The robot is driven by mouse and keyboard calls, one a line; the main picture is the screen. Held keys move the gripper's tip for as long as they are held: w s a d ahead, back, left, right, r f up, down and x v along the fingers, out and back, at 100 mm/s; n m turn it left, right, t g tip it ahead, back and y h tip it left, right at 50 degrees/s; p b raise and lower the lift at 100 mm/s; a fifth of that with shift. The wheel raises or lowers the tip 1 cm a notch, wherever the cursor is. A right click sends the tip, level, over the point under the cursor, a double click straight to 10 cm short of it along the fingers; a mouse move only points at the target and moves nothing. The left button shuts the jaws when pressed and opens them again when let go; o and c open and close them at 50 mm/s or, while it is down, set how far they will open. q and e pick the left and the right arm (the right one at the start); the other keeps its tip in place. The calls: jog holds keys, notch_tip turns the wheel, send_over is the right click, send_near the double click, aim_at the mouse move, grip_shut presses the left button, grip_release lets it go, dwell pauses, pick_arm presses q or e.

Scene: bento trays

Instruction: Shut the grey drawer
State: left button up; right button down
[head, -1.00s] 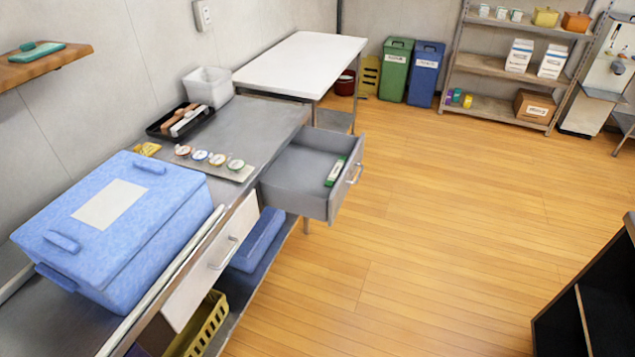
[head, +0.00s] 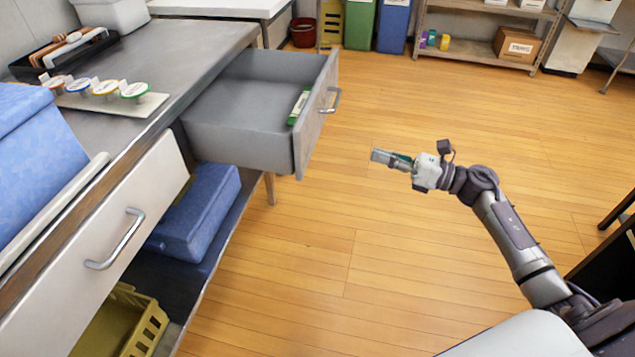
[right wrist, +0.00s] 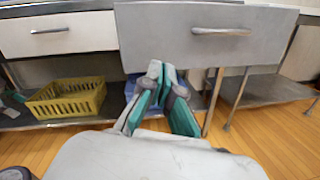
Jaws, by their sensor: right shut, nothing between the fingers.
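The grey drawer (head: 240,118) stands pulled out from the counter in the head view. Its front has a metal handle (head: 331,100), and a small green and white item (head: 299,106) lies inside. My right gripper (head: 378,156) is to the right of the drawer front, apart from it, over open floor. In the right wrist view its fingertips (right wrist: 162,70) are together with nothing between them, and the drawer front (right wrist: 165,38) with its handle (right wrist: 221,31) is ahead and above them. My left gripper is out of view.
A white drawer front (head: 105,245) is shut at the left. A blue box (head: 195,215) and a yellow basket (head: 120,322) lie on the shelf below. A dark cabinet (head: 612,235) stands at the right edge. The wooden floor between is clear.

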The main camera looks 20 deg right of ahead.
jog(key=s+a+n+g+y+b, duration=0.1)
jog(key=n+g+b, duration=0.1)
jog(key=n, duration=0.3)
send_near(306, 148)
jog(key=shift+g, duration=0.3)
jog(key=x, duration=0.6)
jog(key=shift+w+a+r+p, duration=0.2)
jog(key=shift+r+p, duration=0.1)
jog(key=shift+p, duration=0.05)
jog(key=shift+w+a, duration=0.25)
jog(key=shift+a, duration=0.1)
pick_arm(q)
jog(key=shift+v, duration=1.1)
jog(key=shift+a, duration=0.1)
